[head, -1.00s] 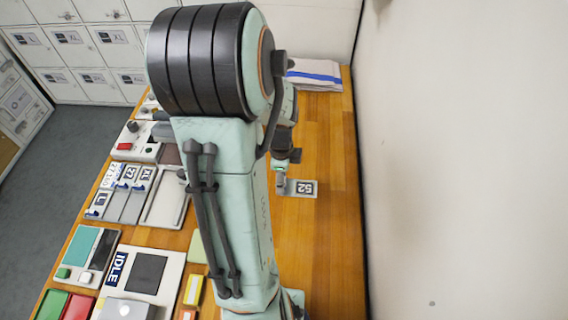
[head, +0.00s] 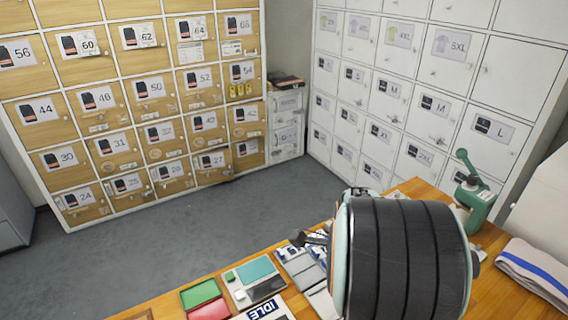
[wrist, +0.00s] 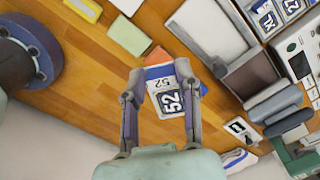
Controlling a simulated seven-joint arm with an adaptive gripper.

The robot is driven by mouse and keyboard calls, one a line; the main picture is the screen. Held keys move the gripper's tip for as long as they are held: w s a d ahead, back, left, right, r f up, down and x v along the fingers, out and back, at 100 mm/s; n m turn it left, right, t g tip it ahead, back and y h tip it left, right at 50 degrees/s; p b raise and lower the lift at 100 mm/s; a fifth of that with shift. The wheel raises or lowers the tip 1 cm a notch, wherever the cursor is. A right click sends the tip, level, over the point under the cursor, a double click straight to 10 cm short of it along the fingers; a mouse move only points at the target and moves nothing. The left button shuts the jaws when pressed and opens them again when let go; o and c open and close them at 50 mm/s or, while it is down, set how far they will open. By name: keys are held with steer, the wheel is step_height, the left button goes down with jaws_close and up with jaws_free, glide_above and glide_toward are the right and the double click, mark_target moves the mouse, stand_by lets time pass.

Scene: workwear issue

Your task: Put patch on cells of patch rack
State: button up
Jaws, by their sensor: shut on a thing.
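In the wrist view my gripper (wrist: 159,70) is shut on a patch (wrist: 169,103), a pale piece with a dark block marked 52. A blue-and-white piece with a smaller 52 and orange edges shows just beyond it; I cannot tell whether the two touch. The patch rack (wrist: 250,8) is partly visible at the top right of the wrist view, with patches marked with sizes in its cells. The rack (head: 297,265) also shows in the head view, partly covered by my arm. My gripper and the held patch cannot be made out there.
An empty pale tray (wrist: 208,28) lies between gripper and rack. A teal-and-grey panel (head: 254,270) and green and red trays (head: 201,293) lie at the table's front. A green press (head: 477,195) and folded towel (head: 540,268) stand right. Bare wood (wrist: 72,58) shows left.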

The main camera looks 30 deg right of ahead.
steer(key=w+a+r+n, duration=0.6)
steer(key=a+n, duration=0.4)
steer(key=n, duration=0.4)
steer(key=w+a+r+n, duration=0.55)
steer(key=a+n, duration=0.45)
steer(key=n, duration=0.3)
steer(key=w+d+f+n, duration=0.2)
steer(key=w+f, duration=0.1)
steer(key=w, duration=0.1)
steer(key=m, duration=0.4)
glide_above(314, 288)
steer(key=f, duration=1.8)
steer(key=shift+w+d, duration=0.15)
steer(key=shift+d, duration=0.05)
steer(key=shift+f, duration=3.05)
